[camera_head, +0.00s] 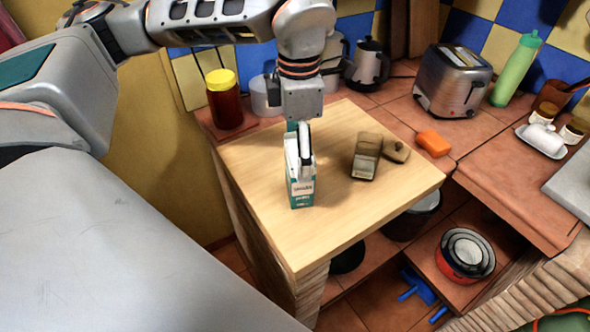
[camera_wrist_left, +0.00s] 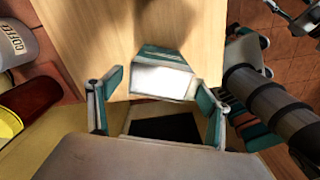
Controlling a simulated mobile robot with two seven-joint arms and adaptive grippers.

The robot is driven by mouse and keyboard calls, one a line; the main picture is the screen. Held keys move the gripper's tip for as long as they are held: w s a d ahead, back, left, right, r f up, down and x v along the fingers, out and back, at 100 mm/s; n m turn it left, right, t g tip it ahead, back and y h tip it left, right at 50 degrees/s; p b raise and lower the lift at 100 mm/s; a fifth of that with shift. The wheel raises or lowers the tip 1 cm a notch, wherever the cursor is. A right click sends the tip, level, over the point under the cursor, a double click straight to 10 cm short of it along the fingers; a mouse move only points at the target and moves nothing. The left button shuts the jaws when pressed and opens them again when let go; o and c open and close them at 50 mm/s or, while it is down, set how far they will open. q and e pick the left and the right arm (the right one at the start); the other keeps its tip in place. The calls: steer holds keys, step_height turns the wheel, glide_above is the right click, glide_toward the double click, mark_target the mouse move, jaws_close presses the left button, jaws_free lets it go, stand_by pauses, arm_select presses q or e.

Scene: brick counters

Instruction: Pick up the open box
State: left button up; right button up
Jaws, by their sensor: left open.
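A white and teal carton-like box (camera_head: 301,190) stands upright near the left side of the wooden counter top. My left gripper (camera_head: 303,158) points down at its top and is open. In the left wrist view the box (camera_wrist_left: 162,81) lies between and just beyond the two spread fingers. I cannot tell whether they touch it. The gripper hides much of its top. A brown box (camera_head: 364,162) stands to the right, with a small brown piece (camera_head: 396,151) beside it.
A yellow-lidded jar (camera_head: 225,105) and a light canister (camera_head: 265,97) stand behind. The wooden top (camera_head: 355,215) is clear in front.

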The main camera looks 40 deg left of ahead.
arm_select(q)
steer(key=shift+w+d+f, duration=0.1)
steer(key=shift+f, duration=3.5)
steer(key=c, duration=1.5)
steer(key=shift+o, duration=0.2)
steer(key=shift+r, duration=0.15)
step_height(320, 180, up, 20)
steer(key=shift+f+p, duration=0.1)
steer(key=shift+p, duration=0.55)
steer(key=shift+c, duration=0.2)
